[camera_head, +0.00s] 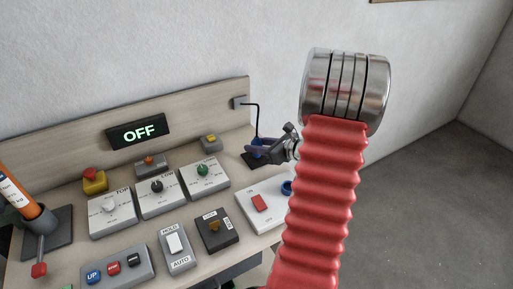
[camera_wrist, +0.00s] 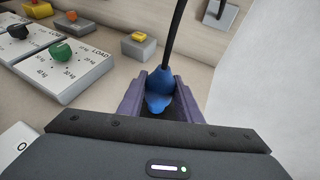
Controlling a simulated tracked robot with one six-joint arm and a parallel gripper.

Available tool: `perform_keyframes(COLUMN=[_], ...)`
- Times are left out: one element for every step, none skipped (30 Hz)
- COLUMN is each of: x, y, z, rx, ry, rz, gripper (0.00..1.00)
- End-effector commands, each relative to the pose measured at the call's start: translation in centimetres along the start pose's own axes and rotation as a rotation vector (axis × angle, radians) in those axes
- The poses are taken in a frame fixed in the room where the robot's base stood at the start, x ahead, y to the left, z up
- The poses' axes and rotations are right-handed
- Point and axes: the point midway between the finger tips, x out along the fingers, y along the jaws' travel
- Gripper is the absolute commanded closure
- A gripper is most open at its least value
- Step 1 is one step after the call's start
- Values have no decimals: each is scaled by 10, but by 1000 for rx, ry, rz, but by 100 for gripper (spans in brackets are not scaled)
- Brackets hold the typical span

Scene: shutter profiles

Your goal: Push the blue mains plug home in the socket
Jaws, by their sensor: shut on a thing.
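The blue mains plug (camera_wrist: 160,88) is between the purple fingers of my gripper (camera_wrist: 160,106) in the wrist view, with its black cable rising from its top. In the head view my gripper (camera_head: 262,151) is at the right end of the bench panel, and a bit of the blue plug (camera_head: 258,141) shows between the fingers. The gripper is shut on the plug. A dark base (camera_head: 249,161) lies under the plug. The socket opening and the plug's pins are hidden, so I cannot tell how deep the plug sits.
The cable runs up to a grey box (camera_head: 239,103) on the back board. A display (camera_head: 138,132) reads OFF. Open floor lies to the right.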

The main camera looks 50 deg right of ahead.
Motion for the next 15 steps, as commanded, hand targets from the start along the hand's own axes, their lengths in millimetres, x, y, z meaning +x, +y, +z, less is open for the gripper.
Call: perform_keyframes(x=[-2,-3,-5,-7,-8,-11,-13,-15,-17,-19,-21,-24,-26,-27,-29], y=[0,0,0,0,0,0,0,0,0,0,0,0,0,0,0], z=[5,8,13,17,21,27,31,36,42,47,52,57,62,66,70], rx=[-3,-4,-4,-5,-5,-5,-6,-6,-6,-6,-6,-6,-6,-5,-4], ry=[-1,-1,-1,-1,-1,-2,-2,-1,-1,-2,-2,-1,-2,-1,-1], rz=[-1,-1,-1,-1,-2,-2,-1,-1,-2,-2,-1,-1,-2,-2,-1], gripper=[91,91,91,91,91,91,91,91,91,91,91,91,91,91,91])
